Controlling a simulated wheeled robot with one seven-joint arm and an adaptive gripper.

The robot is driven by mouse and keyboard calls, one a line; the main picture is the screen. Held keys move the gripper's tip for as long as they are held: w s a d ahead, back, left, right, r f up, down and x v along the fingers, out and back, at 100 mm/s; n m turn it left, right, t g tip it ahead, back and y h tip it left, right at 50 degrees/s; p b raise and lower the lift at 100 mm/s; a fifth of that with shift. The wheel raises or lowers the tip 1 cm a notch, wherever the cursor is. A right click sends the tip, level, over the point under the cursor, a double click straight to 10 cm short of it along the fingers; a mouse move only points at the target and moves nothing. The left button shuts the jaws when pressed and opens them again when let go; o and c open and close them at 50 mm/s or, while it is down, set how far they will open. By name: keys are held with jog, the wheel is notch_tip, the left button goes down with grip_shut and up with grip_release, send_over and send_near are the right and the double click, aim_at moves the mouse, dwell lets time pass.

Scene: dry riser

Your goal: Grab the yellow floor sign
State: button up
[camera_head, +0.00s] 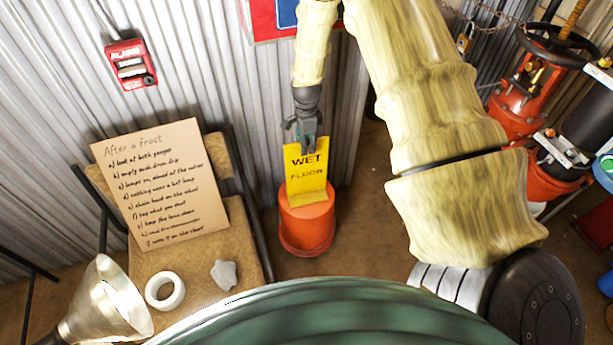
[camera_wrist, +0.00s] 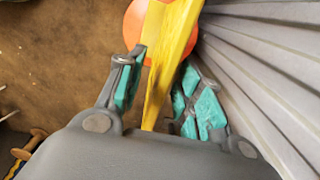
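The yellow floor sign (camera_head: 306,172), lettered "WET FLOOR", stands upright on an orange-red bucket-like base (camera_head: 307,228) against the corrugated wall. My gripper (camera_head: 308,135) is at its top edge, coming down from above. In the wrist view the sign (camera_wrist: 170,55) runs between my two fingers (camera_wrist: 158,92), seen nearly edge-on. The teal pads lie on either side of it. A small gap shows on the left; contact on the right cannot be told. The fingers look open around the sign. The orange base (camera_wrist: 136,22) shows beyond the fingertips.
A chair (camera_head: 240,215) left of the sign holds a handwritten card (camera_head: 160,185), a white tape roll (camera_head: 165,291) and a grey lump (camera_head: 224,275). A metal funnel (camera_head: 108,305) is at lower left. Red valve equipment (camera_head: 525,105) stands at right. The corrugated wall (camera_wrist: 275,75) is close beside my gripper.

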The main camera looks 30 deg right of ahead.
jog(key=shift+w+d+f, duration=0.15)
jog(key=shift+f, duration=1.7)
grip_shut()
